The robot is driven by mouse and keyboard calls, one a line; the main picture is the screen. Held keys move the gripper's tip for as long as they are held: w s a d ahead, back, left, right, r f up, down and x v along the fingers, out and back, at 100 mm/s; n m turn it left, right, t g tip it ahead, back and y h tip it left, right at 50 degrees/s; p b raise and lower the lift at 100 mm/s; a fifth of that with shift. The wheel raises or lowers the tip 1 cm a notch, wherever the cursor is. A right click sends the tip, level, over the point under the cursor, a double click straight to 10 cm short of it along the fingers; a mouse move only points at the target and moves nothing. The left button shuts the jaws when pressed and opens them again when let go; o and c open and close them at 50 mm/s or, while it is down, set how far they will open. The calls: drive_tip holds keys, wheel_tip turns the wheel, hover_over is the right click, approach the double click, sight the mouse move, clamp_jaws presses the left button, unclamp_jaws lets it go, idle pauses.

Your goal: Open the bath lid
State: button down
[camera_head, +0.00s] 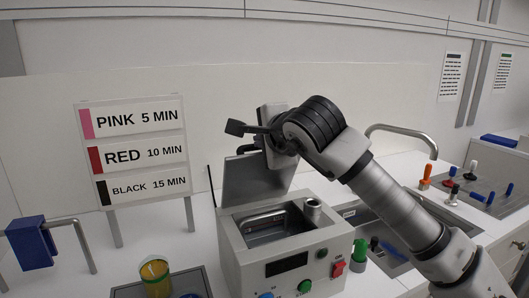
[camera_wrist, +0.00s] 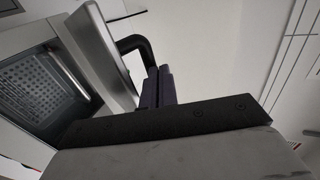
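The bath (camera_head: 275,258) is a grey box with a control front. Its lid (camera_head: 255,180) is a grey panel that stands steeply raised at the back, so the opening shows. In the wrist view, the lid (camera_wrist: 108,50) is at upper left. A black curved lid handle (camera_wrist: 132,43) runs from it to my fingers. My gripper (camera_head: 238,129) is at the lid's top edge. In the wrist view, my gripper's fingers (camera_wrist: 158,88) are close together and appear shut on the handle. The part of the handle between them is hidden.
A metal cylinder (camera_head: 312,210) stands at the bath opening's right rim. A yellowish jar (camera_head: 155,277) is at front left and a green-capped jar (camera_head: 360,251) at right. A timing sign (camera_head: 135,150) stands behind. My arm spans the sink area on the right.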

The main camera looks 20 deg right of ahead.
drive_tip(key=w+g, duration=0.1)
drive_tip(key=w, duration=0.6)
drive_tip(key=shift+w+a+r+g, duration=0.15)
drive_tip(key=shift+w+r+g, duration=0.1)
drive_tip(key=shift+g, duration=0.05)
drive_tip(key=shift+s+r+p, duration=0.1)
drive_tip(key=shift+r+p, duration=0.05)
drive_tip(key=shift+p, duration=0.15)
idle(1.0)
